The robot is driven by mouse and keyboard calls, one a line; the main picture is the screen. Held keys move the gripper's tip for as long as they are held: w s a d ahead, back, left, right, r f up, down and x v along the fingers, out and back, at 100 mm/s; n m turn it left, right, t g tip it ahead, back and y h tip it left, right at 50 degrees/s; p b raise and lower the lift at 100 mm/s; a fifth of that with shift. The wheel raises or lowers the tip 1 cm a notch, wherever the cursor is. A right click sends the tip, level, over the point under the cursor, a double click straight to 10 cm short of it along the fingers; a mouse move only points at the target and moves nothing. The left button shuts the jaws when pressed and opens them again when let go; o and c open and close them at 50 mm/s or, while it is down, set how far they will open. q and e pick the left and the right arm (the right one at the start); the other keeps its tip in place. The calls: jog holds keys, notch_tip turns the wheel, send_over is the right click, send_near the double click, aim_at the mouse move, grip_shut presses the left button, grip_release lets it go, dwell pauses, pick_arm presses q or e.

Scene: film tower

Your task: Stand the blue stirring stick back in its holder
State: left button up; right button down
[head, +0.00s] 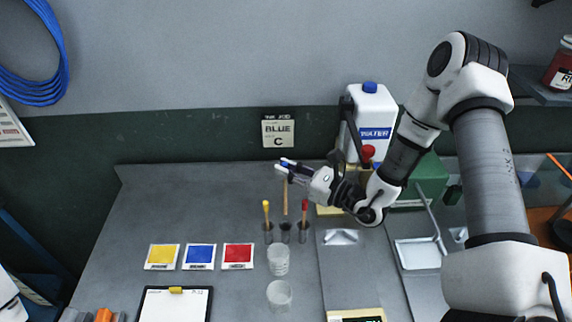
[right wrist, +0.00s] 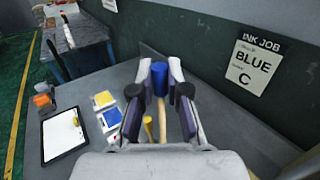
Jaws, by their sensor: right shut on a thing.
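My right gripper (head: 284,166) is shut on the blue stirring stick, near its blue top end. In the right wrist view the blue end (right wrist: 159,76) sits between the fingers of the gripper (right wrist: 159,92), with the pale wooden shaft (right wrist: 162,122) running down below. In the head view the shaft (head: 285,198) hangs about upright over the middle dark cup of the holder (head: 286,233). I cannot tell whether its lower end is inside the cup. The yellow stick (head: 266,212) and red stick (head: 304,208) stand in the cups on either side. My left gripper is not seen.
Two clear cups, one behind (head: 278,262) and one in front (head: 279,295), stand before the holder. Yellow (head: 162,256), blue (head: 199,256) and red (head: 238,256) cards lie left, behind a clipboard (head: 175,305). A white water jug (head: 374,118) stands behind my right arm.

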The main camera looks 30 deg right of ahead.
jog(key=shift+w+f, duration=0.15)
jog(key=shift+f, duration=0.55)
jog(key=shift+f+b, duration=0.35)
jog(key=shift+b, duration=0.1)
notch_tip(320, 180, down, 4)
jog(key=shift+r+b, duration=0.2)
jog(key=shift+b, duration=1.05)
notch_tip(320, 180, down, 6)
jog(key=b, duration=0.6)
jog(key=shift+b, duration=0.35)
